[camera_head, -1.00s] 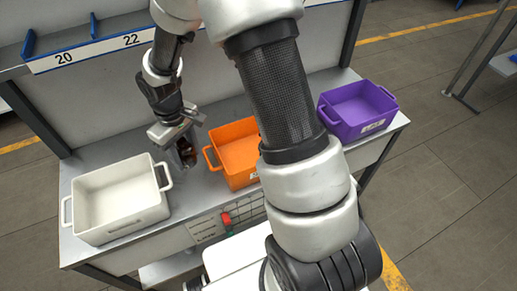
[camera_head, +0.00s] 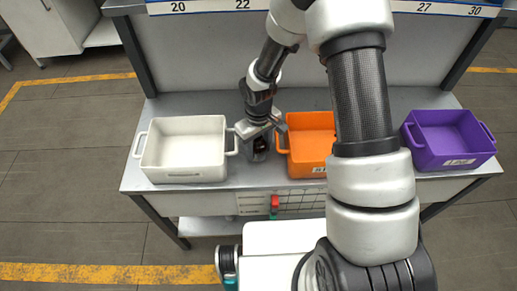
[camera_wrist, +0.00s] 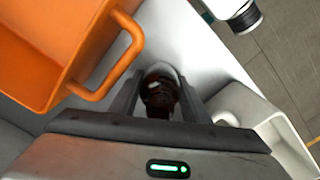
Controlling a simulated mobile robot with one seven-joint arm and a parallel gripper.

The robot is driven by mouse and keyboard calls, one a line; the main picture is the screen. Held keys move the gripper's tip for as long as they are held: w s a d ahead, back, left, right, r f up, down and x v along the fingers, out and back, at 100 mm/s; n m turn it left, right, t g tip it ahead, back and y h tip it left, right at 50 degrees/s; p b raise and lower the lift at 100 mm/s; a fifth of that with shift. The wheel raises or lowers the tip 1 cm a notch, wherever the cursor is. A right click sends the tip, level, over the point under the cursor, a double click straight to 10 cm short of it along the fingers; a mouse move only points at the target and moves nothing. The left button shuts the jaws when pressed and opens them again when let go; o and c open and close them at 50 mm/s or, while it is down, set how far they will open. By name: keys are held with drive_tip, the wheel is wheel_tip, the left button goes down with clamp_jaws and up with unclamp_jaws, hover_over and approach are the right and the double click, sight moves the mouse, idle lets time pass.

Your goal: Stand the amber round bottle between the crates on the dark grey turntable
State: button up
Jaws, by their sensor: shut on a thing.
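The amber round bottle (camera_wrist: 160,88) is dark brown and sits between my gripper's two fingers in the wrist view. In the head view the bottle (camera_head: 261,144) is small and mostly hidden by my gripper (camera_head: 260,150), which is low in the gap between the white crate (camera_head: 185,176) and the orange crate (camera_head: 308,164). My gripper (camera_wrist: 158,98) is shut on the bottle. I cannot tell whether the bottle touches the bench. I see no dark grey turntable in either view.
The orange crate's handle (camera_wrist: 122,70) is close beside the fingers. A purple crate (camera_head: 448,153) stands at the bench's right end. A numbered rail (camera_head: 210,5) runs behind the grey bench (camera_head: 243,178).

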drive_tip(key=shift+f, duration=0.2)
drive_tip(key=shift+f, duration=0.15)
drive_tip(key=o, duration=0.7)
drive_tip(key=shift+o, duration=0.5)
